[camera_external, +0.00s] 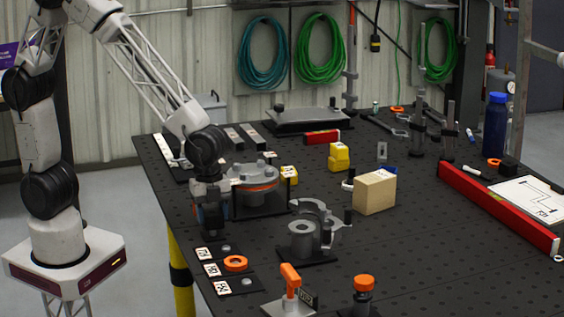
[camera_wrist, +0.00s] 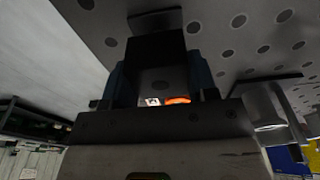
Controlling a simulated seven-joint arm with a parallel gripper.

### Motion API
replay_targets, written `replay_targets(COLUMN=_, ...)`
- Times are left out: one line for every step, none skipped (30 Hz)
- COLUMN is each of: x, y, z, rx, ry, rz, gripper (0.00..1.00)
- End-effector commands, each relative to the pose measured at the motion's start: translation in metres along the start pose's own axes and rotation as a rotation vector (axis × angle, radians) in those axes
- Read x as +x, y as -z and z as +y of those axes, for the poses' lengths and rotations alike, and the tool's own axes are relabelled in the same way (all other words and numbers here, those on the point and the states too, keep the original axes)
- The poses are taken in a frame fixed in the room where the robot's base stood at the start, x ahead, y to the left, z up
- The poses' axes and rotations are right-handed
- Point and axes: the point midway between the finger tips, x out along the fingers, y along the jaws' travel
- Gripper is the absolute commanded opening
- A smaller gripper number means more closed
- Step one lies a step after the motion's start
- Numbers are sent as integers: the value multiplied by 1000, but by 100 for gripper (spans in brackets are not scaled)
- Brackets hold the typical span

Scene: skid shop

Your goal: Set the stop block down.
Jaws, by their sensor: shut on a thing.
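My gripper (camera_external: 212,218) points down low over the left edge of the black perforated table, left of the grey flange with an orange ring (camera_external: 255,180). In the wrist view, its blue-grey fingers (camera_wrist: 158,82) are shut on a dark block (camera_wrist: 157,52), which I take to be the stop block. The block is nearly black and hides much of what lies beyond it. In the external view it is hard to make out against the dark fingers and table. I cannot tell whether its underside touches the table.
Labelled plates (camera_external: 218,269), one with an orange ring (camera_external: 236,263), lie in front of my gripper. A grey bored part (camera_external: 303,236), a wooden block (camera_external: 375,192) and an orange-handled clamp (camera_external: 291,280) stand to the right. The black table (camera_external: 420,260) has free room at front right.

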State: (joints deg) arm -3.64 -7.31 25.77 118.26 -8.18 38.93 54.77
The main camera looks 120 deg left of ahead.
Motion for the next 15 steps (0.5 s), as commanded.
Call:
replay_targets(x=2, y=0, z=0, rx=0, ry=0, rz=0, gripper=16)
replay_targets(x=3, y=0, z=0, rx=0, ry=0, rz=0, gripper=16)
replay_targets(x=3, y=0, z=0, rx=0, ry=0, rz=1, gripper=16)
replay_targets(x=3, y=0, z=0, rx=0, ry=1, rz=1, gripper=16)
replay_targets(x=3, y=0, z=0, rx=0, ry=1, rz=1, gripper=16)
replay_targets(x=3, y=0, z=0, rx=0, ry=1, rz=1, gripper=16)
replay_targets(x=3, y=0, z=0, rx=0, ry=1, rz=1, gripper=16)
replay_targets(x=3, y=0, z=0, rx=0, ry=1, rz=1, gripper=16)
replay_targets(x=3, y=0, z=0, rx=0, ry=1, rz=1, gripper=16)
replay_targets(x=3, y=0, z=0, rx=0, ry=1, rz=1, gripper=16)
replay_targets(x=3, y=0, z=0, rx=0, ry=1, rz=1, gripper=16)
replay_targets(x=4, y=0, z=0, rx=0, ry=0, rz=1, gripper=16)
replay_targets(x=5, y=0, z=0, rx=0, ry=0, rz=1, gripper=16)
replay_targets(x=5, y=0, z=0, rx=0, ry=0, rz=1, gripper=16)
replay_targets(x=6, y=-1, z=0, rx=0, ry=0, rz=0, gripper=16)
